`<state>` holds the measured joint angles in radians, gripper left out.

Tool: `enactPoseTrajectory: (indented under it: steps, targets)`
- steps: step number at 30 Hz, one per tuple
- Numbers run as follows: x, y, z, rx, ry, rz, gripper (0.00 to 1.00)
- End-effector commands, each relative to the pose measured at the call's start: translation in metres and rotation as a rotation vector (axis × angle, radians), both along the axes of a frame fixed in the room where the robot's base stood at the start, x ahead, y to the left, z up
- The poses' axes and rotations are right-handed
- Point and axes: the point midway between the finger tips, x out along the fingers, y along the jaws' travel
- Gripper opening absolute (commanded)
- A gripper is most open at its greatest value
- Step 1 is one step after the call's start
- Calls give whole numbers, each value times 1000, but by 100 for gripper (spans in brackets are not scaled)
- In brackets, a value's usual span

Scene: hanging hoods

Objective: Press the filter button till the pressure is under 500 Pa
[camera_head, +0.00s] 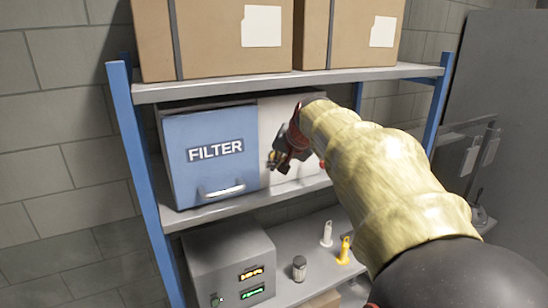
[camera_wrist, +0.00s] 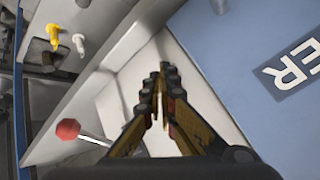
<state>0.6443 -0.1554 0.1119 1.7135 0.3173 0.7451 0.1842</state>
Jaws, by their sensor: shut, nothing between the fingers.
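The filter unit has a blue door (camera_head: 212,155) marked FILTER with a light handle, and a white panel (camera_head: 270,120) to its right. My gripper (camera_head: 274,160) is shut and empty in front of the white panel, just right of the door. In the wrist view its closed fingertips (camera_wrist: 163,72) point at the pale panel; I cannot tell whether they touch it. A red knob (camera_wrist: 68,129) on a light rod is left of the fingers there. A grey box (camera_head: 215,255) below has an orange display (camera_head: 251,273) and a green display (camera_head: 253,292); their digits are unreadable. My arm hides part of the panel.
Cardboard boxes (camera_head: 215,40) fill the top shelf (camera_head: 280,85). On the lower shelf stand a dark-topped jar (camera_head: 299,268), a white item (camera_head: 327,233) and a yellow item (camera_head: 344,250). A blue post (camera_head: 140,180) bounds the rack's left.

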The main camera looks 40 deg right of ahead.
Motion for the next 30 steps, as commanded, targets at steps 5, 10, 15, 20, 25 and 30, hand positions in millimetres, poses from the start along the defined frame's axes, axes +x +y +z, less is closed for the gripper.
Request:
enactPoseTrajectory:
  steps: [5, 10, 15, 20, 25, 30]
  targets:
    - [0, 0, 0, 0, 0, 0, 0]
    - [3, -1, 0, 0, 0, 0, 0]
    - [8, -2, 1, 0, 0, 0, 0]
    - [8, -2, 0, 0, 0, 0, 0]
    - [8, -2, 0, 0, 0, 0, 0]
    - [9, -2, 0, 0, 0, 0, 0]
